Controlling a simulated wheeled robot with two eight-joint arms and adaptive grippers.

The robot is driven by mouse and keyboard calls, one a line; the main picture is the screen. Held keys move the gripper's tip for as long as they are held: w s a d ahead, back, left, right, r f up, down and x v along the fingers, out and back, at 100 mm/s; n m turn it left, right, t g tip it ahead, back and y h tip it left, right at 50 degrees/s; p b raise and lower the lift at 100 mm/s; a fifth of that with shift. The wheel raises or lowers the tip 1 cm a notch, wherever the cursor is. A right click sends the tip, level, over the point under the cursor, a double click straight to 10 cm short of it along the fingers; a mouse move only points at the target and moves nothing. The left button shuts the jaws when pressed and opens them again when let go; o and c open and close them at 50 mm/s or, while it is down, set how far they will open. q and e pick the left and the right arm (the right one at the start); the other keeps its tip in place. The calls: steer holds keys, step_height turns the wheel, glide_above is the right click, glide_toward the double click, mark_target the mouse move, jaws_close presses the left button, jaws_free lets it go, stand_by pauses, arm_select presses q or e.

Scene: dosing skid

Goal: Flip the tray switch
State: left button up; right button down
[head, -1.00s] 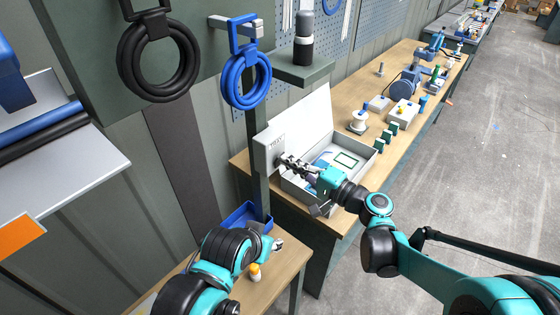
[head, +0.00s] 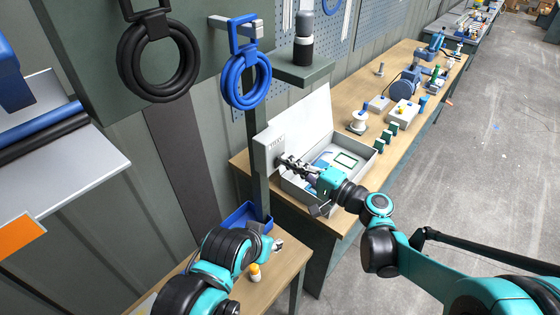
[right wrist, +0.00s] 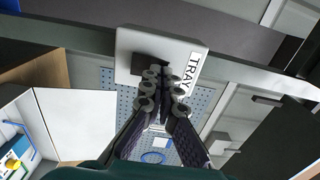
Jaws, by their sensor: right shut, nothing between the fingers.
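The tray switch is a pale box (head: 267,151) on a dark upright post in the head view. In the right wrist view the box shows with a white label (right wrist: 195,73) reading "TRAY" and a dark switch part (right wrist: 148,65) on its face. My right gripper (head: 283,160) reaches the box from the right, its fingers shut with nothing between them. In the right wrist view its fingertips (right wrist: 160,74) lie over the lower edge of the dark part and hide some of it. Whether they touch it, and which way the switch is set, I cannot tell.
An open grey case (head: 299,190) with its lid up stands on the bench just behind and right of the switch. A blue bin (head: 236,218) and a small orange-capped bottle (head: 254,273) are below. Blue rings (head: 246,80) hang above.

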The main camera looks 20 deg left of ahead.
steer(key=shift+w+a, duration=0.15)
steer(key=shift+a, duration=0.25)
steer(key=v, duration=0.7)
stand_by(0.5)
stand_by(0.3)
